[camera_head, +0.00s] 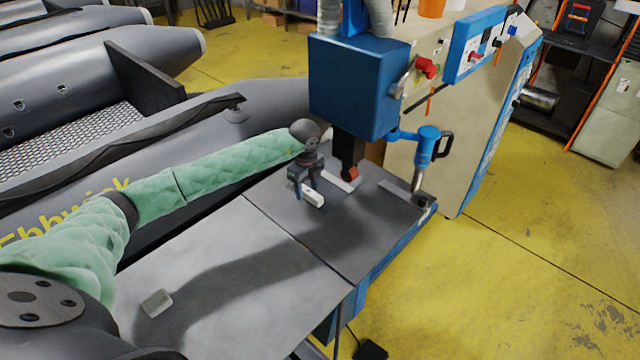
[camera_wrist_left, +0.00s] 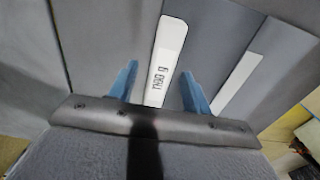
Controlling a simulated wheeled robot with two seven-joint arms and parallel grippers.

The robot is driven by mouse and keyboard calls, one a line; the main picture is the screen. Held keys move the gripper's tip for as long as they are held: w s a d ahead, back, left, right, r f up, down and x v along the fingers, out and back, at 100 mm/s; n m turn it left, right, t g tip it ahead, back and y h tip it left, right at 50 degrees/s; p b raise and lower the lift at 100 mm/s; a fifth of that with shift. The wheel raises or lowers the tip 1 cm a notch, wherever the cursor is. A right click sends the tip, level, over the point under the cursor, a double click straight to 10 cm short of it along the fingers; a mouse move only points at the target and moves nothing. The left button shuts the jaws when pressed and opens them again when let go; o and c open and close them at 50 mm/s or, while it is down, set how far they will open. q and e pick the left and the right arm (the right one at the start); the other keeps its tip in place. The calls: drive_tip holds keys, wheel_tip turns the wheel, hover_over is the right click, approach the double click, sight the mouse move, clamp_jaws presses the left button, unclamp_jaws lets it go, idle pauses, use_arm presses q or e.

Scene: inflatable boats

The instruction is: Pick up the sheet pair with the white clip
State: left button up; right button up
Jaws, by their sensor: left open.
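My left gripper (camera_head: 307,190) is over the work table beside the machine, fingers pointing down. In the left wrist view its two blue fingers (camera_wrist_left: 163,88) are apart. A long white clip (camera_wrist_left: 168,45) with dark lettering lies between and beyond them, with a gap on each side. In the head view the white clip (camera_head: 313,197) shows just below the fingers, partly hidden by them. Dark grey sheet material lies around the clip; I cannot make out the edges of the sheet pair. My right gripper is not in view.
A second pale strip (camera_wrist_left: 238,82) lies right of the clip in the wrist view. The blue machine head (camera_head: 357,88) stands close behind my gripper. A small grey piece (camera_head: 157,302) lies on the near table (camera_head: 240,300). A grey inflatable boat (camera_head: 230,115) is at left.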

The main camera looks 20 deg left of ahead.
use_arm(q)
drive_tip(key=shift+f, duration=0.25)
clamp_jaws()
drive_tip(key=shift+r, duration=0.15)
